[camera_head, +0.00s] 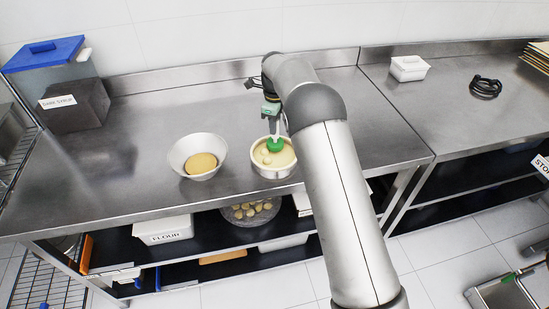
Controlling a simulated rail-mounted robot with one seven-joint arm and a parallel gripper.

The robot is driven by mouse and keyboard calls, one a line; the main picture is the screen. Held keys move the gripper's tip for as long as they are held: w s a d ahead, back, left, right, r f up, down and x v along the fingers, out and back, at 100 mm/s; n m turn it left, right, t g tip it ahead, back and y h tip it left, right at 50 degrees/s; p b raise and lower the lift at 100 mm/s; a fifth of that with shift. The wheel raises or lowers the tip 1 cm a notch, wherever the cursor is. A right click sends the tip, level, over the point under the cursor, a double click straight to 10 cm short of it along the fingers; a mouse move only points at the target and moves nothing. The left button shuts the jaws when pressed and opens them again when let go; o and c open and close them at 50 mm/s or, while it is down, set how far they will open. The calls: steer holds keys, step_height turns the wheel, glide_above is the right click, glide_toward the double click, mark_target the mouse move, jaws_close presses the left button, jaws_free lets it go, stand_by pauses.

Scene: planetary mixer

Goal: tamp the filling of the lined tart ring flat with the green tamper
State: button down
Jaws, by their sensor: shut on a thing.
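The lined tart ring (258,172) stands on the steel worktop near its front edge, with a pale filling (286,156) inside. The green tamper (276,146) has its green head down inside the ring, over the filling. Whether it touches the filling is hard to tell. A lump of pale filling shows beside the head, to its lower left. My gripper (272,122) is above the ring, shut on the tamper's handle. My arm comes in from the front right and hides part of the ring's right side.
A white container (409,68) and a black coil (486,87) lie on the right worktop. The worktop's middle left is clear.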

steer(key=shift+f+b, duration=0.3)
steer(key=shift+f, duration=0.5)
steer(key=shift+s+f, duration=0.15)
steer(key=shift+f, duration=0.15)
stand_by(1.1)
steer(key=shift+r, duration=0.1)
steer(key=shift+r+p, duration=1)
steer(key=shift+r, duration=0.75)
steer(key=s+a, duration=0.1)
steer(key=s+a+r, duration=0.1)
steer(key=a, duration=0.1)
steer(key=shift+f, duration=0.15)
